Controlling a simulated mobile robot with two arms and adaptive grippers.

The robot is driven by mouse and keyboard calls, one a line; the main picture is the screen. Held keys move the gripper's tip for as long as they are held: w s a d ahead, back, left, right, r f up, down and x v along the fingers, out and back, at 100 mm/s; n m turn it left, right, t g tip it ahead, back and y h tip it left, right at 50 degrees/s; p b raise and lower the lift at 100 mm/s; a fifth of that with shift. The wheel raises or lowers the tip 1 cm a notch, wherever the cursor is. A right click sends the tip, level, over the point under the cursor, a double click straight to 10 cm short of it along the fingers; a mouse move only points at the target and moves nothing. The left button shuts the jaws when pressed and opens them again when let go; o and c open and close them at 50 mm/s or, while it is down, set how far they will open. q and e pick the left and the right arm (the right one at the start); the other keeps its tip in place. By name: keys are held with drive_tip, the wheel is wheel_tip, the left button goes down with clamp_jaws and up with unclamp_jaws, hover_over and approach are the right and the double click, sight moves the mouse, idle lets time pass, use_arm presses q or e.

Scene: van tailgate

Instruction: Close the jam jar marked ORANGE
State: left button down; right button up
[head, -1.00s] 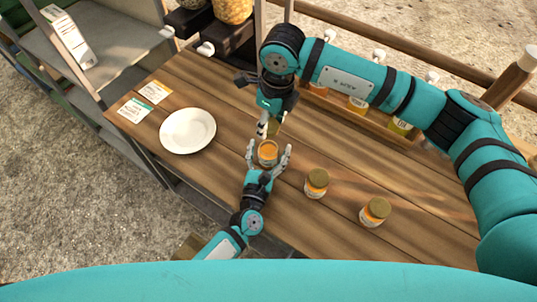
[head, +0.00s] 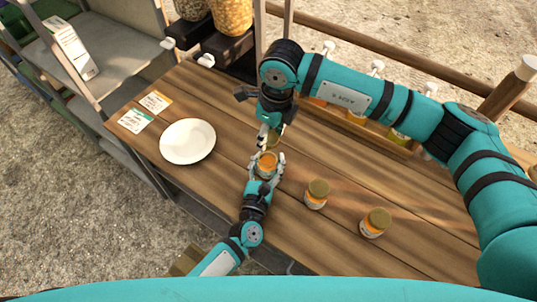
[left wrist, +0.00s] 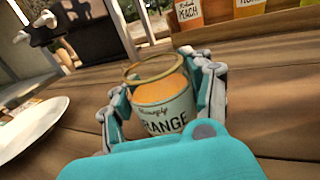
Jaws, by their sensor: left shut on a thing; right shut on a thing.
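The open jam jar marked ORANGE (head: 266,169) stands upright on the wooden table, orange jam showing through its uncovered mouth. Its label also shows in the left wrist view (left wrist: 165,118). My left gripper (head: 266,162) is shut around the jar, one finger on each side. My right gripper (head: 269,132) points down just behind the jar and is shut on a gold-olive lid (head: 275,138). The lid is partly hidden by the fingers and is apart from the jar mouth. Its exact height is hard to tell.
Two lidded jars, one (head: 317,194) and another (head: 375,222), stand to the right. A white plate (head: 188,141) and two cards (head: 135,120) lie to the left. A rack of jars (head: 357,117) lines the back, partly behind my right arm.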

approach(268, 155)
drive_tip(key=shift+s+a+f, duration=0.45)
drive_tip(key=shift+s+f, duration=0.3)
drive_tip(key=shift+s, duration=0.05)
drive_tip(key=shift+s+a+f, duration=0.1)
drive_tip(key=shift+s+f, duration=0.4)
drive_tip(key=shift+f, duration=0.4)
drive_tip(key=shift+f, duration=0.6)
